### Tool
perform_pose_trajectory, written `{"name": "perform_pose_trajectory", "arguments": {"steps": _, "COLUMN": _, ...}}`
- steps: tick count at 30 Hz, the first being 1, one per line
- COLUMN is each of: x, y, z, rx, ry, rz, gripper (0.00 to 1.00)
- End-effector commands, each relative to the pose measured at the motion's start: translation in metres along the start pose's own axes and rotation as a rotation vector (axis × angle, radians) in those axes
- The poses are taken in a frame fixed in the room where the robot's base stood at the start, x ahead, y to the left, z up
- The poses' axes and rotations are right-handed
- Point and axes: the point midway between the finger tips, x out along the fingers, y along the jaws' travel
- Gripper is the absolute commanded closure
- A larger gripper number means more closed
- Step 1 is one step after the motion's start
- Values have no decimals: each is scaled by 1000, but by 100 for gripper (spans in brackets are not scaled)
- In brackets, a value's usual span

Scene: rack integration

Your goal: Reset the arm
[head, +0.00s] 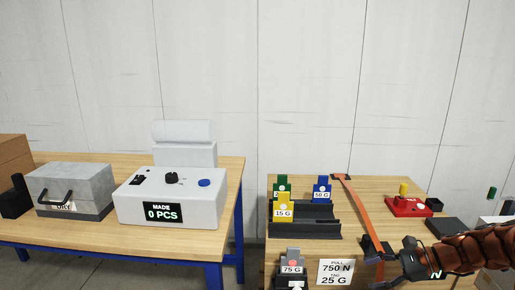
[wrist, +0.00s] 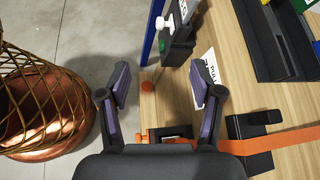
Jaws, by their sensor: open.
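My gripper (head: 372,265) is at the lower right of the head view, in front of the right-hand wooden bench (head: 395,195). In the wrist view its two dark fingers with purple pads stand apart, and nothing is held between them (wrist: 160,85). Whether the gripper touches the strap or bench I cannot tell.
A red device (head: 407,207) stands behind my arm. On the left bench (head: 75,234) are a white counter machine (head: 170,205) and a grey box (head: 70,188). A gap separates the benches.

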Motion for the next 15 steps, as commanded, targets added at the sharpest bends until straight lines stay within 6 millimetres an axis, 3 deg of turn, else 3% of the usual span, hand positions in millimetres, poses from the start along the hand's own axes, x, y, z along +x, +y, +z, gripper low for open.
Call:
{"name": "perform_pose_trajectory", "arguments": {"steps": 1, "x": 7, "y": 4, "z": 24, "rx": -56, "ry": 12, "rz": 42, "gripper": 35}}
{"name": "perform_pose_trajectory", "arguments": {"steps": 6, "x": 32, "y": 28, "z": 80, "rx": -227, "ry": 47, "rz": 181, "gripper": 35}}
{"name": "perform_pose_trajectory", "arguments": {"steps": 15, "x": 56, "y": 89, "z": 154, "rx": -521, "ry": 121, "rz": 418, "gripper": 35}}
